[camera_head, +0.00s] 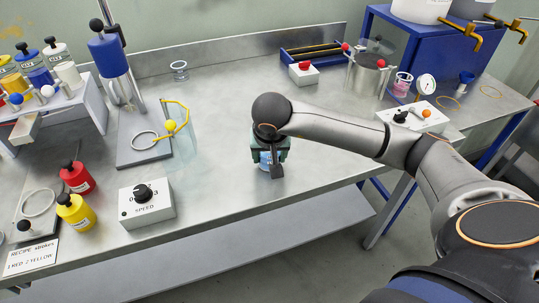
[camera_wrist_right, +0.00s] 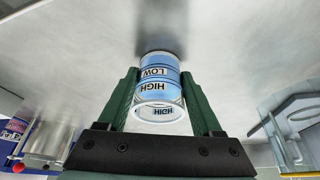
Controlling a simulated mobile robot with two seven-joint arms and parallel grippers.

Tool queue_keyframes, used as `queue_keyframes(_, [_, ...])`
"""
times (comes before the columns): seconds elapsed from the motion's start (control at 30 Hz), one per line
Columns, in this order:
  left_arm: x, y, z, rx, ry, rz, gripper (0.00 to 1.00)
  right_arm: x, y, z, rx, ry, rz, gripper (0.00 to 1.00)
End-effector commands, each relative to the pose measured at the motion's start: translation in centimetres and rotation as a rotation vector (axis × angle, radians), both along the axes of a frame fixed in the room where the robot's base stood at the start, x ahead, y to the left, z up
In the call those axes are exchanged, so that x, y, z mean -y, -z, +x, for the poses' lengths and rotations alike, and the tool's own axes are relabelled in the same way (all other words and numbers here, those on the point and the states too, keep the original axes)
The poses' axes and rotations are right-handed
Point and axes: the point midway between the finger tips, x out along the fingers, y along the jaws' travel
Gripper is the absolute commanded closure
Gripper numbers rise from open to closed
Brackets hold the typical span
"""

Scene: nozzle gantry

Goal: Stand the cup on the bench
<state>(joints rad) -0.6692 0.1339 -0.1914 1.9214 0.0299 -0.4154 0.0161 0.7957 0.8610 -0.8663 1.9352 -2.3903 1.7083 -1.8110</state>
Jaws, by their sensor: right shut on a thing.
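The cup (camera_wrist_right: 158,85) is a blue-banded vessel marked HIGH and LOW. In the wrist view it lies between the two dark green fingers of my right gripper (camera_wrist_right: 160,88), which is shut on it. In the head view my right gripper (camera_head: 270,152) points down over the front part of the steel bench (camera_head: 300,112), and the blue cup (camera_head: 266,160) shows only partly beneath it. A dark shadow lies by the cup's far end in the wrist view; I cannot tell whether the cup touches the bench. My left gripper is not in view.
A speed control box (camera_head: 147,203), red bottle (camera_head: 77,177) and yellow bottle (camera_head: 75,212) stand left. A steel pot (camera_head: 367,76) stands back right. Bare bench surrounds the gripper; the front edge is close.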

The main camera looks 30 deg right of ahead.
Motion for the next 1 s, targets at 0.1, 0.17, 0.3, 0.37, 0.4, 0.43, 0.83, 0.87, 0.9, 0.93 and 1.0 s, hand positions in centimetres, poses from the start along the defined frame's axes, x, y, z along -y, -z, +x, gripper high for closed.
queue_keyframes(0.1, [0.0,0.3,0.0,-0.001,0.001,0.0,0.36,0.0,0.3,0.0,0.0,0.0,0.0,0.31])
queue_keyframes(0.17, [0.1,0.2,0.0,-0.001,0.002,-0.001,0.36,0.0,0.3,0.0,0.0,0.0,0.0,0.24])
queue_keyframes(0.3, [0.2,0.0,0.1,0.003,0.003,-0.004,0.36,0.0,0.2,0.0,-0.001,0.0,0.001,0.08])
queue_keyframes(0.37, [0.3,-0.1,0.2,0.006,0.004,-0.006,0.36,0.0,0.2,0.0,-0.001,0.0,0.001,0.03])
queue_keyframes(0.4, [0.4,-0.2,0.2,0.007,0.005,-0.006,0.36,0.0,0.2,0.0,-0.001,0.0,0.001,0.03])
queue_keyframes(0.43, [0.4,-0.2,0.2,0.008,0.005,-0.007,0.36,0.0,0.2,0.0,-0.001,0.0,0.001,0.03])
queue_keyframes(0.83, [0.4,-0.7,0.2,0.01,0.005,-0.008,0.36,-0.5,-2.2,-0.6,0.005,-0.002,0.001,0.03])
queue_keyframes(0.87, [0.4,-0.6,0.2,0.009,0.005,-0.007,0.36,-0.5,-2.8,-0.8,0.005,-0.001,0.0,0.03])
queue_keyframes(0.9, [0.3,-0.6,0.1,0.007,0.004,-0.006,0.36,-0.7,-3.7,-1.1,0.007,-0.002,0.0,0.03])
queue_keyframes(0.93, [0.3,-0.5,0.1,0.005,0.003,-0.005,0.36,-0.9,-4.3,-1.3,0.006,-0.002,0.001,0.03])
queue_keyframes(1.0, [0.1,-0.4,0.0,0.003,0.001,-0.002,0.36,-1.2,-5.8,-1.8,0.006,-0.002,0.001,0.03])
